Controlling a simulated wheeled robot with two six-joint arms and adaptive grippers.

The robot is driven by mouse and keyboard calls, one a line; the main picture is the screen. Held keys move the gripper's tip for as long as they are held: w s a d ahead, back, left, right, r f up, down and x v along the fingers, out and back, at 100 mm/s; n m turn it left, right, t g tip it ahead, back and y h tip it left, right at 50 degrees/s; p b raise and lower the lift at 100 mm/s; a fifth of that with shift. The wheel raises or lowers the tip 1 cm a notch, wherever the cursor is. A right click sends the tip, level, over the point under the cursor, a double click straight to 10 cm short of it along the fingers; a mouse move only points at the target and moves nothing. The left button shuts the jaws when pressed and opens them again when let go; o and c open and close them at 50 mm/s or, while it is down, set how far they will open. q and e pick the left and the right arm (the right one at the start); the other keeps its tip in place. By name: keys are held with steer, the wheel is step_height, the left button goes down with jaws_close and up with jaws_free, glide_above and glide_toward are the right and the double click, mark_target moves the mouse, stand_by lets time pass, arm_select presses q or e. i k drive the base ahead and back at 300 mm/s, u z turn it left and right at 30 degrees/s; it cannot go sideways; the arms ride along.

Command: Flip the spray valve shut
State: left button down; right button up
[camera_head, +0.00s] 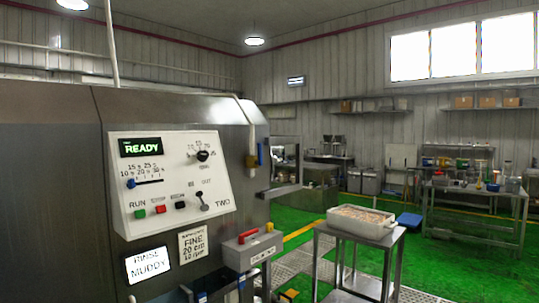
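A pale pipe runs over the top of the large steel drum housing (60,190) and down its right end. A small blue lever (260,154), which looks like the spray valve's handle, stands upright beside the lower part of this pipe (251,140). It is too small to tell whether the valve is open or shut. Neither of my grippers can be made out in the head view.
A control panel (170,182) reading READY faces me, with signs below it. A grey box (251,250) with a red handle sits low in front. A tray of small pieces (361,222) stands on a steel stand (365,283). Green floor (440,265) is open at right.

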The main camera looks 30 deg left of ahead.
mark_target(259, 163)
steer(key=z, duration=0.1)
steer(key=i, duration=1.45)
steer(key=u, duration=0.45)
steer(key=i, duration=1.9)
steer(key=u, duration=1)
steer(key=i, duration=0.45)
steer(key=u, duration=0.05)
